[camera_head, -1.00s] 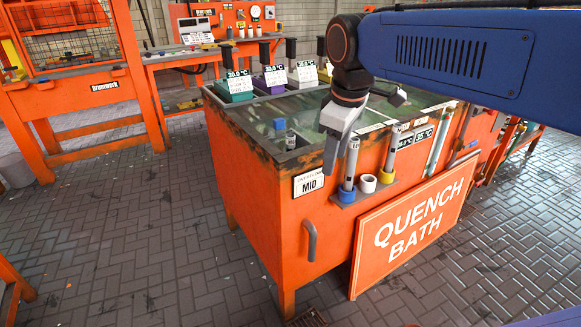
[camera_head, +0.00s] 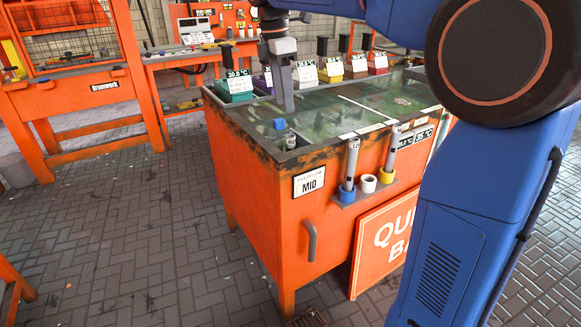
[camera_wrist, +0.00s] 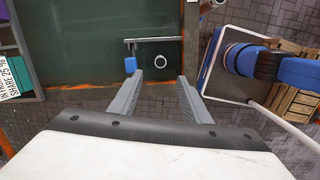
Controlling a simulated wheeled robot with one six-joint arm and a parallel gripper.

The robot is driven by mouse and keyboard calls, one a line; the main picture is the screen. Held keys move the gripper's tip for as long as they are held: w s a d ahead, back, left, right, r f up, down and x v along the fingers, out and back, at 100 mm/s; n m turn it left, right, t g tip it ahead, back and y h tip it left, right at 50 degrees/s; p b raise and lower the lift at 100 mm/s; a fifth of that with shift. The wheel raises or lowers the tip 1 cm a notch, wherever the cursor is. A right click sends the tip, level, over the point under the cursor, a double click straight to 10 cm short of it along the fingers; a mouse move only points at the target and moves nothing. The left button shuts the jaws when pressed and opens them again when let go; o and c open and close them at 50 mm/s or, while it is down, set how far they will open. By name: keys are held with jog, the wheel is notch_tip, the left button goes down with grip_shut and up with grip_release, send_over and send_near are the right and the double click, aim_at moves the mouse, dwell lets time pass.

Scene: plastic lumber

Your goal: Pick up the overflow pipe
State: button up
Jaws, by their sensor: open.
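The likely overflow pipe (camera_head: 290,141) is a short grey pipe standing upright at the near left corner of the quench bath (camera_head: 262,215), above the MID label (camera_head: 309,181). In the wrist view its round open top (camera_wrist: 161,66) shows as a pale ring between and just beyond my fingertips. My gripper (camera_head: 286,108) is open and points down above the bath. The wrist view shows the fingers (camera_wrist: 160,80) apart with nothing between them. Two more upright tubes stand in the front rack, a LO tube (camera_head: 351,163) in a blue ring and another tube (camera_head: 391,152) in a yellow ring.
A blue block (camera_head: 279,124) sits beside the pipe; it also shows in the wrist view (camera_wrist: 130,65). An empty white ring (camera_head: 368,184) is between the racked tubes. Several coloured containers (camera_head: 236,87) line the bath's back edge. An orange bench stands at left.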

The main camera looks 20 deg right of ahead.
notch_tip(320, 180, down, 16)
jog(key=d, duration=0.2)
jog(key=shift+d+f, duration=0.15)
jog(key=shift+f, duration=0.1)
dwell(0.4)
grip_shut()
